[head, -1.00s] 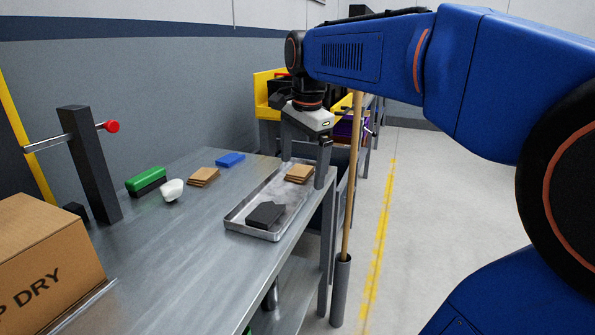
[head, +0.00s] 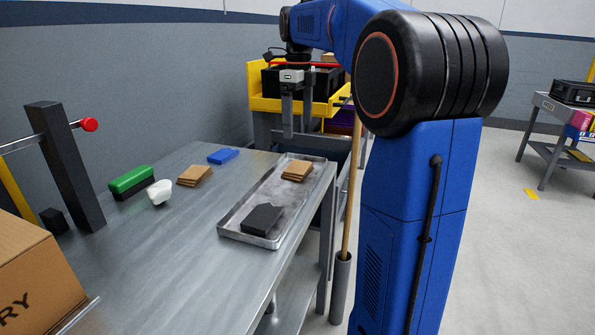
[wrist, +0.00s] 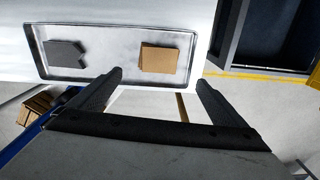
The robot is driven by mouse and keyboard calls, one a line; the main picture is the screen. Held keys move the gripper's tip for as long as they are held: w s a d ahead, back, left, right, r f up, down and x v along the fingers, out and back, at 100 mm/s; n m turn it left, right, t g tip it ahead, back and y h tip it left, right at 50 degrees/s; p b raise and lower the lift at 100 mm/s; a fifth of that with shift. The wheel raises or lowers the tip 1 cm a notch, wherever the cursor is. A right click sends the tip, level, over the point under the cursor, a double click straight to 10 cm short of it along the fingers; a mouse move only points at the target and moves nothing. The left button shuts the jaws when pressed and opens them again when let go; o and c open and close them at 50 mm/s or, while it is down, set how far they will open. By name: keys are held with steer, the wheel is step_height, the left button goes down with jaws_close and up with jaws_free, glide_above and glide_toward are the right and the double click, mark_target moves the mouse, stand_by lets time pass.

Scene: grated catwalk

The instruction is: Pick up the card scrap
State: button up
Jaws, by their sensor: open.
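Two small stacks of brown card show in the head view. One card scrap (head: 297,170) lies at the far end of a shallow metal tray (head: 228,222); the other stack (head: 194,176) lies on the bare bench to its left. In the wrist view, the card scrap in the tray (wrist: 160,57) appears just above the gap between my fingertips (wrist: 160,78), apart from both fingers.
A dark grey block (head: 262,219) lies at the tray's near end. A green-and-black block (head: 132,182), a white object (head: 160,192) and a blue block (head: 223,156) sit on the bench (head: 180,255). A wooden pole (head: 351,190) stands beside the bench.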

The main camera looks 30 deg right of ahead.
mark_target(298, 167)
step_height(298, 167, down, 13)
steer(key=shift+s+a+f, duration=0.1)
steer(key=shift+s+a, duration=0.05)
stand_by(0.5)
steer(key=c, duration=1.1)
